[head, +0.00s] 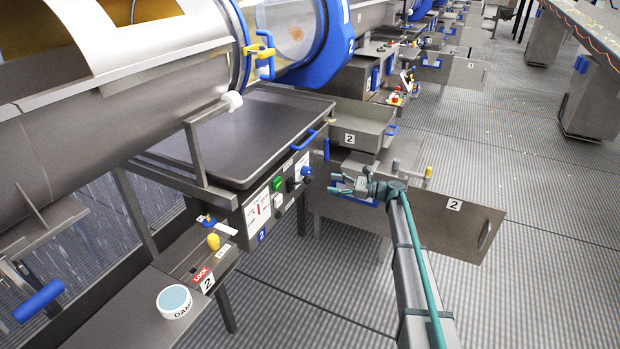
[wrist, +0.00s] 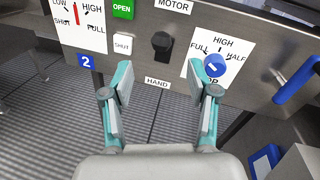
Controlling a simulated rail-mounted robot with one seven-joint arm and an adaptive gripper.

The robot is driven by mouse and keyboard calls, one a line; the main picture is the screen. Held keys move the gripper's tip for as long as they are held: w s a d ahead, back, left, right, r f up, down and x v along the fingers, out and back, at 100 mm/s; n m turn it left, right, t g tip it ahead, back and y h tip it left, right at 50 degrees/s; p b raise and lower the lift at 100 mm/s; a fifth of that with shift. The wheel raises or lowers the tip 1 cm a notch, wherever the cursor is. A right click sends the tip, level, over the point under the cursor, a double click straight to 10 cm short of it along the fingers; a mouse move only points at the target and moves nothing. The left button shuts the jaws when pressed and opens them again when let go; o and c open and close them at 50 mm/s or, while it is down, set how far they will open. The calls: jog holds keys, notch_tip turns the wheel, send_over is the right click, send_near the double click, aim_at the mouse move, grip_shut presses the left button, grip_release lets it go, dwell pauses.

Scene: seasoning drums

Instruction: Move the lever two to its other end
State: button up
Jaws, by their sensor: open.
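A low box (head: 190,262) at the lower left carries a yellow-knobbed lever (head: 213,241), a red LOCK label and a number 2 plate (head: 207,283). A second yellow-knobbed lever (head: 428,173) stands beside a grey post at the station on the right. Which of them is lever two I cannot tell for sure. My gripper (head: 338,184) is open and empty, right of the control panel and apart from both levers. In the wrist view my gripper (wrist: 160,82) points at the panel, its fingers spread below the black knob (wrist: 162,42); neither yellow-knobbed lever shows there.
The control panel (head: 262,208) has a green button and a blue knob (wrist: 215,65). A dark tray (head: 245,125) lies above it. An open door (head: 455,215) with a number 2 plate stands at right. A round DAMP-type tub (head: 175,301) sits lower left. Grated floor is free at right.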

aim_at(308, 179)
jog(key=a, duration=0.3)
jog(key=w+a+p, duration=0.1)
jog(key=a, duration=0.3)
jog(key=w+a+p, duration=0.1)
jog(key=a, duration=0.2)
jog(key=shift+a+f, duration=0.2)
jog(key=shift+a, duration=0.05)
grip_shut()
